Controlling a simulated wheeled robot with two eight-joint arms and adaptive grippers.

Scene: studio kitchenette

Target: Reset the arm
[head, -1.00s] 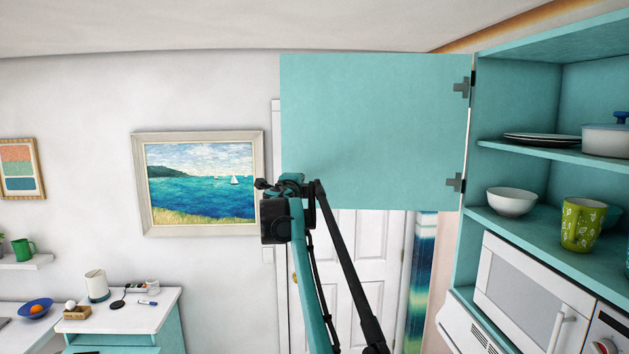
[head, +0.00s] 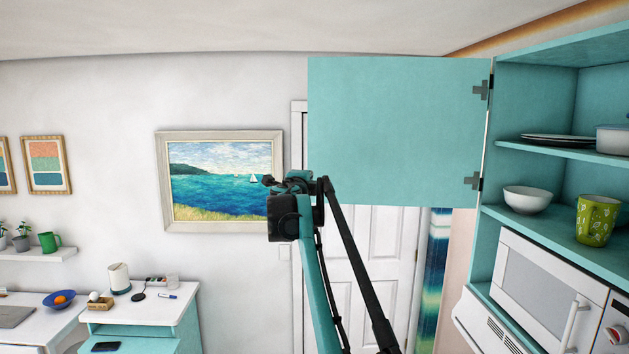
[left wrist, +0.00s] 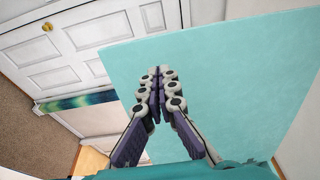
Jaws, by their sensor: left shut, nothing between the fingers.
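My left gripper (left wrist: 160,75) shows in the left wrist view with its two jointed fingers together and nothing between them. Behind it is the wide teal face of the open cabinet door (left wrist: 235,75); whether they touch I cannot tell. In the head view my teal and black arm (head: 315,270) rises from the bottom middle, its upper end in front of the left edge of the open cabinet door (head: 400,125). The gripper's fingers are not distinguishable there. My right gripper is in neither view.
The open teal cabinet at right holds a white bowl (head: 527,199), a green cup (head: 597,220) and dark plates (head: 557,139) above a white microwave (head: 535,280). A white room door (head: 370,275) stands behind my arm. A white-topped counter (head: 140,312) is at lower left.

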